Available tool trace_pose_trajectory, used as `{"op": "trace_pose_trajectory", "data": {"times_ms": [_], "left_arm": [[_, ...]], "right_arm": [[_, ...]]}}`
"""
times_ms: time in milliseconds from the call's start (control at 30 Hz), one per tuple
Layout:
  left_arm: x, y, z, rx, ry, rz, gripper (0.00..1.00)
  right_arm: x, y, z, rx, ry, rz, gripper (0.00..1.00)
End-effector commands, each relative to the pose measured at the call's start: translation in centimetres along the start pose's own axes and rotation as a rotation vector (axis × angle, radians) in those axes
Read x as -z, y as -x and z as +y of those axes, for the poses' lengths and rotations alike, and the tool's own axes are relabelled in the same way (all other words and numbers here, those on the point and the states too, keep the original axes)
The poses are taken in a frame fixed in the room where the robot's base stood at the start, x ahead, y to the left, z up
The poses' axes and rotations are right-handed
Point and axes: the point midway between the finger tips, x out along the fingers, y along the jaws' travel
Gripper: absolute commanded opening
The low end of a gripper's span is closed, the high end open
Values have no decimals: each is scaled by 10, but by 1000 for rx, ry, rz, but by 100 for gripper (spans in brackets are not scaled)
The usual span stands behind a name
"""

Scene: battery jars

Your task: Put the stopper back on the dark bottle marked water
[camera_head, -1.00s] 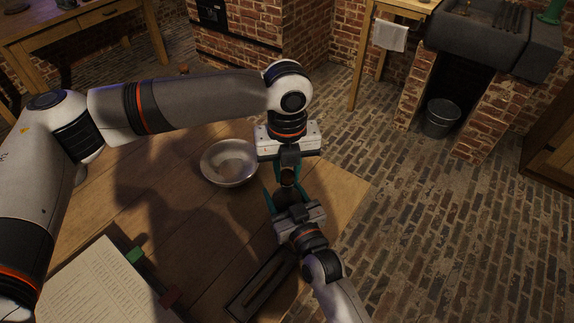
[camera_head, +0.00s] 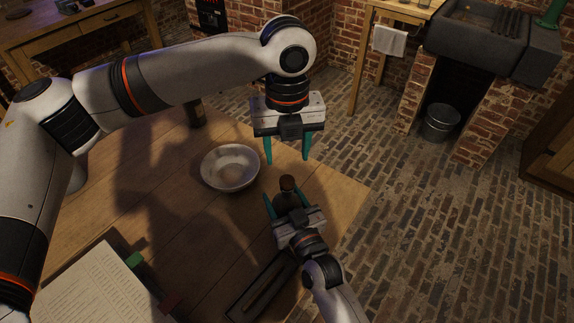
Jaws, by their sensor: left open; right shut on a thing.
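A small dark bottle (camera_head: 286,202) stands upright between the fingers of my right gripper (camera_head: 289,205), which is shut on it near the table's right side. A brown round stopper (camera_head: 287,183) shows at the bottle's top and appears to sit in its mouth; how deep it sits I cannot tell. No marking on the bottle is readable. My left gripper (camera_head: 287,156) is open and empty, its teal fingers pointing down above the bottle and apart from it. A second dark bottle (camera_head: 196,114) stands at the table's far side, partly hidden by my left arm.
A metal bowl (camera_head: 230,168) sits on the wooden table (camera_head: 185,225), left of the held bottle. A dark long tray (camera_head: 262,285) lies at the near edge, and an open book (camera_head: 92,290) with coloured tabs lies at the near left. The table's right edge is close to the bottle.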

Motion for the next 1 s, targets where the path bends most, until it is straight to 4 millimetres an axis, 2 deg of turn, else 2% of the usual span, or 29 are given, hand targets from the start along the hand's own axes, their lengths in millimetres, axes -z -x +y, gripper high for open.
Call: {"op": "trace_pose_trajectory", "data": {"times_ms": [100, 233, 400, 633, 667, 700, 800, 1000], "left_arm": [[0, 23, 0, -1, 1, 2, 52], [0, 38, 0, 0, 0, 0, 52], [0, 46, 0, 1, 0, 0, 52], [0, 46, 0, 1, 0, 0, 52], [0, 46, 0, 1, 0, 0, 52], [0, 46, 0, 1, 0, 0, 52], [0, 46, 0, 1, 0, 0, 52], [0, 45, 0, 1, 0, 0, 52]], "right_arm": [[0, 0, 0, 0, 0, 1, 19], [0, 0, 0, 0, 0, 1, 19], [0, 0, 0, 0, 0, 1, 19], [0, 0, 0, 0, 0, 1, 19], [0, 0, 0, 0, 0, 1, 64], [0, 0, 0, 0, 0, 1, 71], [0, 0, 0, 0, 0, 1, 85], [0, 0, 0, 0, 0, 1, 85]]}}
